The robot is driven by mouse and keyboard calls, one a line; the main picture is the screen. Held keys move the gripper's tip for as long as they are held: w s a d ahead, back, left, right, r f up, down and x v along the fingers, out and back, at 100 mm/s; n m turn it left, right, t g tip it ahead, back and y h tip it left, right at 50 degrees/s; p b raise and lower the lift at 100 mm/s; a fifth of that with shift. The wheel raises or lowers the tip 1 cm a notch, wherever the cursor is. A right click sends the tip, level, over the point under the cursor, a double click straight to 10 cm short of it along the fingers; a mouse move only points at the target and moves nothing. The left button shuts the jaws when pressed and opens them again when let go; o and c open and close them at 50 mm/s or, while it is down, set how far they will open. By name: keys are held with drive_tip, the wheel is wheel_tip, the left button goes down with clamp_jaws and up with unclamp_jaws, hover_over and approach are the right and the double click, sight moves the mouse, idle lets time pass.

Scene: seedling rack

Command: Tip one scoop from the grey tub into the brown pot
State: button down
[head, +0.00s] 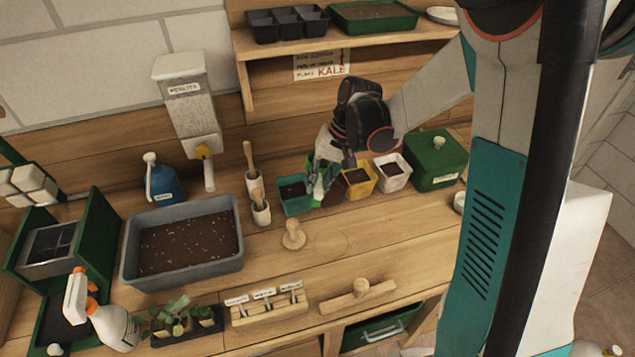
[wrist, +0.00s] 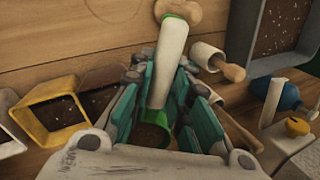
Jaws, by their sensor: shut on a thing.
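My gripper (head: 323,177) is over the row of pots, its teal fingers shut on the scoop. The scoop's white handle (wrist: 167,65), with a green band at its end, stands out between the fingers in the wrist view; it also shows in the head view (head: 318,189). Below it, a greenish rim with a brown inside shows between the fingers; I cannot tell whether this is the scoop's bowl. The brown pot (head: 334,193) is beside the gripper, partly hidden by it. The grey tub (head: 128,252) holds dark speckled soil; its corner shows in the wrist view (wrist: 254,68).
The teal pot (head: 294,205) is left of the gripper. The yellow pot (head: 359,188), white pot (head: 394,181) and green box (head: 436,165) stand to the right. A wooden tamper (head: 293,236) stands in front. Wooden-handled tools in white holders (head: 261,213) stand near the tub.

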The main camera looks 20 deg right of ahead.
drive_tip(key=y, duration=0.1)
drive_tip(key=y+b, duration=0.1)
drive_tip(key=y, duration=0.1)
drive_tip(key=shift+w+d+r+y, duration=0.1)
drive_tip(key=shift+d+r+y, duration=0.15)
drive_tip(key=shift+d+y, duration=0.05)
drive_tip(key=y+b, duration=0.2)
drive_tip(key=b, duration=0.1)
drive_tip(key=shift+w+d+m+t, duration=0.1)
drive_tip(key=shift+d+m+t, duration=0.1)
drive_tip(key=shift+m+t, duration=0.2)
drive_tip(key=y+b, duration=0.2)
drive_tip(key=b, duration=0.1)
drive_tip(key=m+t+y+b, duration=0.1)
drive_tip(key=shift+w+d+r+b, duration=0.1)
drive_tip(key=shift+d+r+b, duration=0.2)
drive_tip(key=shift+d+b, duration=0.1)
drive_tip(key=shift+d+r+m+t+y+b, duration=0.25)
drive_tip(key=shift+r+t+y+b, duration=0.2)
drive_tip(key=shift+y+b, duration=0.65)
drive_tip(key=shift+a+r+p, duration=0.1)
drive_tip(key=shift+a+p, duration=0.05)
drive_tip(key=shift+p, duration=0.15)
